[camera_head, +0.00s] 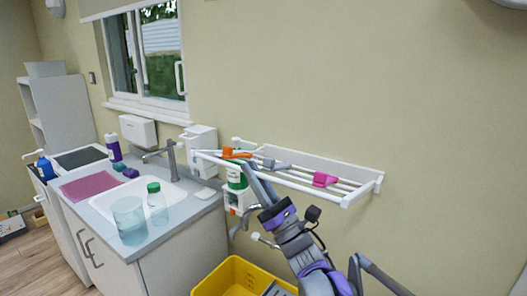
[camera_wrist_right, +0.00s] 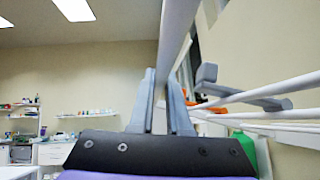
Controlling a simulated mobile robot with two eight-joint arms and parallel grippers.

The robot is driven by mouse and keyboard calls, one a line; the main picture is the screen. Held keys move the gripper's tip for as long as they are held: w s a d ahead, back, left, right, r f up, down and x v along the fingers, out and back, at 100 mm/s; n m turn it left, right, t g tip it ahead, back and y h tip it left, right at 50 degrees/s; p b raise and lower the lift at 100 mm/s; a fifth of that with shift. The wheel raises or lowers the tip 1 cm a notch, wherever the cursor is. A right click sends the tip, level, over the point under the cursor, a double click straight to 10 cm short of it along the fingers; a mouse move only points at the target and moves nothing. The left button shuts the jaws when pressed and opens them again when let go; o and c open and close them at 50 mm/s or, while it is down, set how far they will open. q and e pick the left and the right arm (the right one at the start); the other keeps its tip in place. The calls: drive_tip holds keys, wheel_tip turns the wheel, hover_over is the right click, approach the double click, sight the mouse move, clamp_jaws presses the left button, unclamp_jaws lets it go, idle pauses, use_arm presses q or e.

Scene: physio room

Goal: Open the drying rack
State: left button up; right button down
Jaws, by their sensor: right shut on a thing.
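The white drying rack (camera_head: 330,166) is fixed to the wall right of the sink. Its slatted frame stands out from the back panel, with the front bar apart from the wall. My right gripper (camera_head: 252,170) reaches up from below and is shut on the front bar. In the right wrist view the bar (camera_wrist_right: 178,35) runs between the two fingers (camera_wrist_right: 160,105). An orange item (camera_head: 232,153), a grey item (camera_head: 272,164) and a pink item (camera_head: 325,179) lie on the slats. My left gripper is not in view.
The counter left holds a sink (camera_head: 150,196), a green-capped bottle (camera_head: 157,207) and a clear bluish container (camera_head: 129,222). A yellow crate (camera_head: 240,275) stands below. The wall above the rack is clear.

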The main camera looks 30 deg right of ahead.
wheel_tip(320, 180, down, 9)
drive_tip(key=a+n+g+y+b, duration=0.1)
drive_tip(key=n+g+y+b, duration=0.2)
drive_tip(key=n+y, duration=0.3)
drive_tip(key=shift+s+a+n+g+y, duration=0.3)
drive_tip(key=shift+s+n+g, duration=0.1)
drive_tip(key=shift+n, duration=0.5)
drive_tip(key=shift+r, duration=0.1)
drive_tip(key=c, duration=0.9)
unclamp_jaws()
drive_tip(key=shift+w, duration=0.1)
drive_tip(key=b+v, duration=0.1)
drive_tip(key=v, duration=1)
